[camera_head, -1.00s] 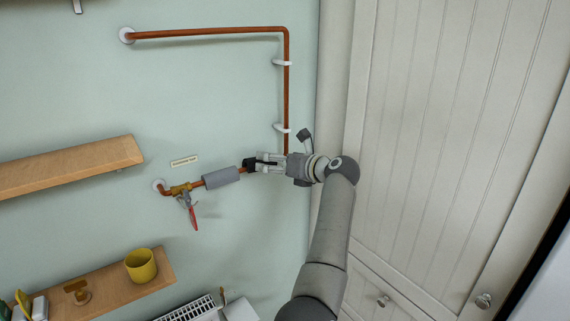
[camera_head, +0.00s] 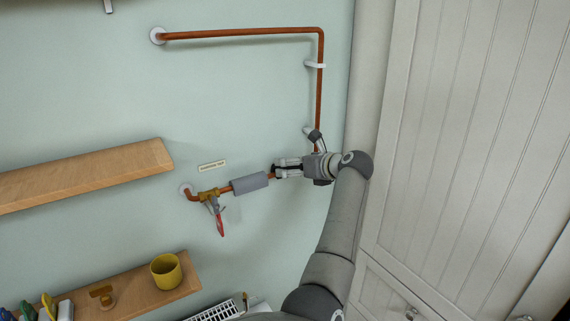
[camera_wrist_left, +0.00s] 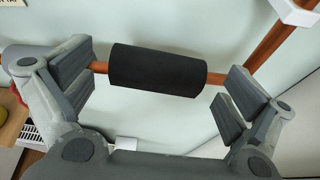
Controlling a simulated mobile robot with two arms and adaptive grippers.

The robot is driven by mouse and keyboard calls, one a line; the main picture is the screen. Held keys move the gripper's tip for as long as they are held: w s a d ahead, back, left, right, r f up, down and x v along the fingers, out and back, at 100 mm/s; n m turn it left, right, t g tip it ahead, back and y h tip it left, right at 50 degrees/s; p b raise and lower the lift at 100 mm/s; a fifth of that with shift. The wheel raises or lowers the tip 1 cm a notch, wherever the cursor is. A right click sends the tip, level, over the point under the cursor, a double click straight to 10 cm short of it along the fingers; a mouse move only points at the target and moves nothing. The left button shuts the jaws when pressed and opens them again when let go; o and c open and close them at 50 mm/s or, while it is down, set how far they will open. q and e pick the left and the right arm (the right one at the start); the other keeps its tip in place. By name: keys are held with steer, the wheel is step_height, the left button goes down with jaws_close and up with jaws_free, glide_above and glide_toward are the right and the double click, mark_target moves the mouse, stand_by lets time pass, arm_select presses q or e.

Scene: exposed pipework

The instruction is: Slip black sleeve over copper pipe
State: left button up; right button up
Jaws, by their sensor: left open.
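A short black sleeve (camera_wrist_left: 157,70) sits in line with the copper pipe (camera_wrist_left: 213,79) in the left wrist view. Copper shows at both its ends and it looks to be around the pipe, but its back is hidden. My left gripper (camera_wrist_left: 157,88) is open, with one finger pad beyond each end of the sleeve and clear space at the sleeve's right end. In the head view the gripper (camera_head: 287,168) is at the lower pipe run near the bend, hiding most of the sleeve. The copper pipe (camera_head: 240,33) runs along the top, down and back left. My right gripper is not visible.
A grey sleeve (camera_head: 250,183) covers the pipe left of my gripper. A brass valve (camera_head: 209,194) with a red handle (camera_head: 220,223) follows. White clips (camera_head: 316,65) hold the vertical pipe. Wooden shelves (camera_head: 90,175) are left; a cupboard (camera_head: 460,130) is right.

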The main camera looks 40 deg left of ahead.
arm_select(q)
steer(key=x, duration=0.3)
steer(key=shift+f, duration=0.15)
steer(key=shift+d, duration=0.3)
steer(key=shift+c, duration=0.9)
steer(key=shift+s+d+r, duration=0.15)
steer(key=shift+d+r, duration=0.15)
steer(key=shift+r, duration=0.05)
steer(key=shift+c, duration=1.1)
steer(key=shift+s+d, duration=0.1)
steer(key=shift+c, duration=1.4)
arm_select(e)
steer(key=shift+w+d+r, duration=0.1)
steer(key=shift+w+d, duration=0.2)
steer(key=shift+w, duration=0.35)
arm_select(q)
steer(key=shift+r, duration=0.1)
